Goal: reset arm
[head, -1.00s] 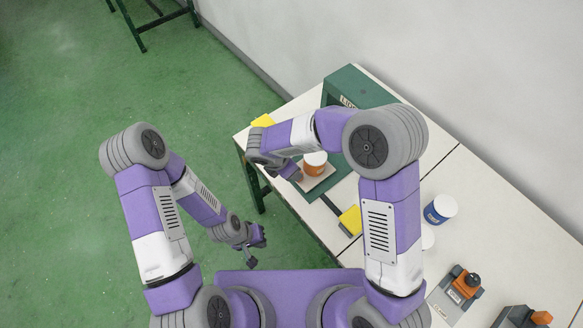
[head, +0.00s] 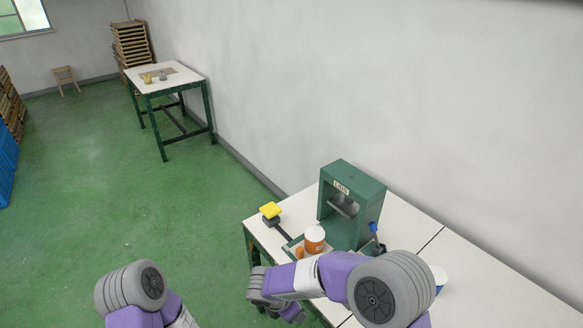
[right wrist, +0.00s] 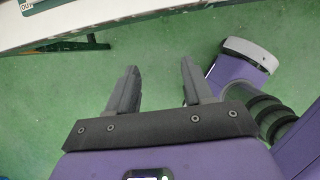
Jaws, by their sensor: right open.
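My right arm reaches across the front of the white table (head: 262,234). Its gripper (right wrist: 157,85) is open in the right wrist view, with nothing between the two fingers and green floor beneath. In the head view the right gripper (head: 292,314) is at the table's front edge, partly hidden by the lower border. Of my left arm only a grey joint and purple link show at lower left; its gripper is out of the frame.
A green press (head: 370,205) labelled LIDS stands on the table. An orange-and-white pot (head: 314,240) sits before it, a yellow pad (head: 271,210) to its left. A blue-and-white pot (head: 439,275) is partly hidden behind my right arm. Open floor lies left.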

